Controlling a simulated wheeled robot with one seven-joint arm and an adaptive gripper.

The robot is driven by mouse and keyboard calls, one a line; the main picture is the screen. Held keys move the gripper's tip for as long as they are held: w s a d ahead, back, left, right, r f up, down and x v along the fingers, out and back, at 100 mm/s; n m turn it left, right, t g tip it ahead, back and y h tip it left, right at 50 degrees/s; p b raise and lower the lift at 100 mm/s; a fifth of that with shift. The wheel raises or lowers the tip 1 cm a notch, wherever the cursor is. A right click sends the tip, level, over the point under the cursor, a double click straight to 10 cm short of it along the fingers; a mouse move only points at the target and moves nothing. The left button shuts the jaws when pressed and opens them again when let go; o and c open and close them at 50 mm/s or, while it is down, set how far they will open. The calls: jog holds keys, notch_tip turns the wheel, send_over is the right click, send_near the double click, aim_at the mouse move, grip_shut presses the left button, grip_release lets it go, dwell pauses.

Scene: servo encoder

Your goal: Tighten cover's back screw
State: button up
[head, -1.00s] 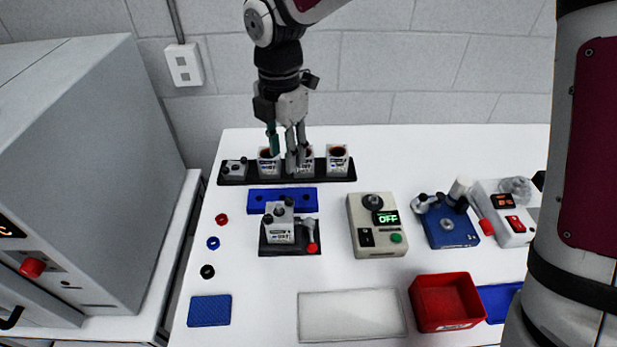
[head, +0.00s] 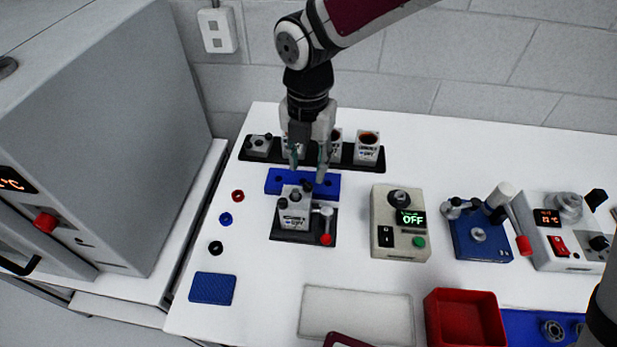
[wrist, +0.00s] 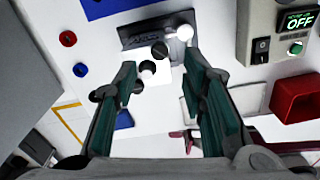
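A light-grey servo unit (head: 293,217) with black screw heads on top sits in the black fixture (head: 287,236). Its cover (head: 297,195) carries the screws. A black knob-like screw (head: 306,186) stands at the back of the cover, nearest my gripper. My gripper (head: 309,170) is open and empty, pointing down just behind and above the servo. In the wrist view, the servo (wrist: 172,75) and its black screw heads (wrist: 160,50) show between and beyond the spread fingers (wrist: 162,90). I cannot tell how deep each screw sits.
A red-tipped clamp lever (head: 326,238) stands at the fixture's right. A blue holder (head: 275,182) and a black rack (head: 376,168) with several grey cups lie behind. A controller reading OFF (head: 400,240) is to the right.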

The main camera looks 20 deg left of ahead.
aim_at(308, 185)
jog(key=shift+f+p, duration=0.3)
jog(key=shift+f, duration=2.45)
jog(key=shift+c, duration=0.6)
grip_shut()
